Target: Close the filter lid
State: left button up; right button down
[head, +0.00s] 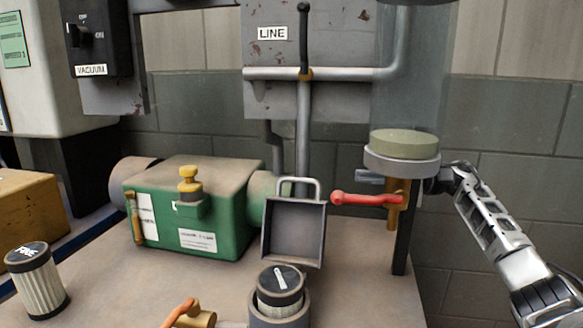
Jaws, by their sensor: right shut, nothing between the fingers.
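The grey square filter lid (293,232) stands open and upright, with its hollow inner side facing me and a loop handle at its top. Just in front of it, the round grey filter housing (281,320) holds a filter (280,287) with a dark cap and a white mark. My right gripper (442,180) is shut and empty, to the right of the glass cylinder's base and well to the right of the lid. Its fingertips are small and partly hard to make out. My left gripper is not in view.
A red-handled valve (367,199) under the glass cylinder (411,85) sticks out between my right gripper and the lid. A green pump (185,215) stands left of the lid. Another filter (36,282) stands at far left. An orange-handled valve (185,313) sits in front.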

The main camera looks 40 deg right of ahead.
aim_at(296, 181)
pick_arm(q)
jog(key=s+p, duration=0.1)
jog(key=p, duration=0.1)
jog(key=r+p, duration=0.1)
jog(key=p, duration=0.1)
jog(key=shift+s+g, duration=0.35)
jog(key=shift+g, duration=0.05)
pick_arm(e)
jog(key=w+a+r, duration=0.1)
jog(key=w+a, duration=0.1)
jog(key=a, duration=0.8)
jog(key=shift+w+a+r, duration=0.2)
jog(key=shift+w+a, duration=0.15)
jog(key=shift+a, duration=0.05)
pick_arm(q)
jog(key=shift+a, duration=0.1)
pick_arm(e)
jog(key=n+b, duration=0.1)
jog(key=b, duration=0.3)
jog(key=shift+s+a, duration=0.35)
jog(key=shift+a, duration=0.05)
pick_arm(q)
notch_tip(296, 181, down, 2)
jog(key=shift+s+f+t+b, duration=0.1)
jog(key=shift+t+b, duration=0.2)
jog(key=shift+b, duration=0.45)
pick_arm(e)
jog(key=shift+s+a+r+n, duration=0.25)
jog(key=shift+r+n, duration=0.05)
jog(key=shift+r, duration=0.35)
